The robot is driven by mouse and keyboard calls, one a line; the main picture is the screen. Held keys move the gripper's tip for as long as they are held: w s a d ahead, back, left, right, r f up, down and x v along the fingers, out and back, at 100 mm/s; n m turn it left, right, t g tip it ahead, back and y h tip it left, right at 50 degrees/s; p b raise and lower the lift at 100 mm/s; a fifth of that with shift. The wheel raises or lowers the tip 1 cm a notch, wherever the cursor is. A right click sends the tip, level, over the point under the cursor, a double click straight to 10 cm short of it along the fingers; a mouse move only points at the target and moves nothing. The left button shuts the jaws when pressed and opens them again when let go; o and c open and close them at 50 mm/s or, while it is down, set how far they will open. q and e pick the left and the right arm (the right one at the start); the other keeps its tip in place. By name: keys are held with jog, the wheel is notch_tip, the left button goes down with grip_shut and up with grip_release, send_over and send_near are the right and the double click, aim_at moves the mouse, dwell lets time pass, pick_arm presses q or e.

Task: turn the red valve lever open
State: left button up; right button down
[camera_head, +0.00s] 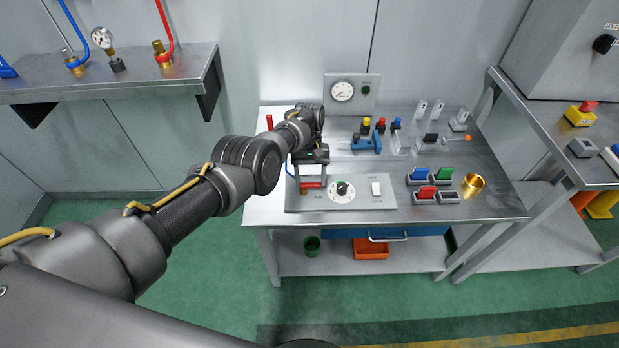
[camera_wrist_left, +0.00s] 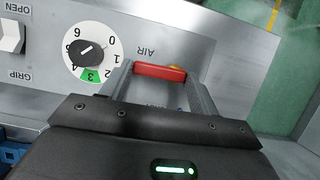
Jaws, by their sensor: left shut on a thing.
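The red valve lever (camera_head: 312,186) is at the left end of the grey panel (camera_head: 362,199) on the bench. It lies crosswise in the head view, with a bit of brass beside it. My left gripper (camera_head: 311,178) reaches down over it from behind and is shut on it. In the left wrist view the lever (camera_wrist_left: 160,72) spans between the two fingers of the gripper (camera_wrist_left: 159,76), near the word AIR. A white dial (camera_head: 341,191) with a black knob is right of the lever; it also shows in the wrist view (camera_wrist_left: 92,50). My right gripper is not in view.
A white rocker switch (camera_head: 376,188) is right of the dial. Coloured blocks (camera_head: 428,192), a brass ring (camera_head: 473,183) and a blue fixture (camera_head: 367,143) stand farther right and back. A pressure gauge (camera_head: 343,91) stands behind. The bench's front edge lies close before the panel.

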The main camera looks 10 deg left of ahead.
pick_arm(q)
jog(key=shift+m, duration=0.3)
jog(key=o, duration=1)
jog(key=shift+r, duration=0.1)
jog(key=b+v, duration=0.2)
jog(key=v, duration=0.8)
jog(key=shift+w+r, duration=0.15)
jog(key=shift+r, duration=0.15)
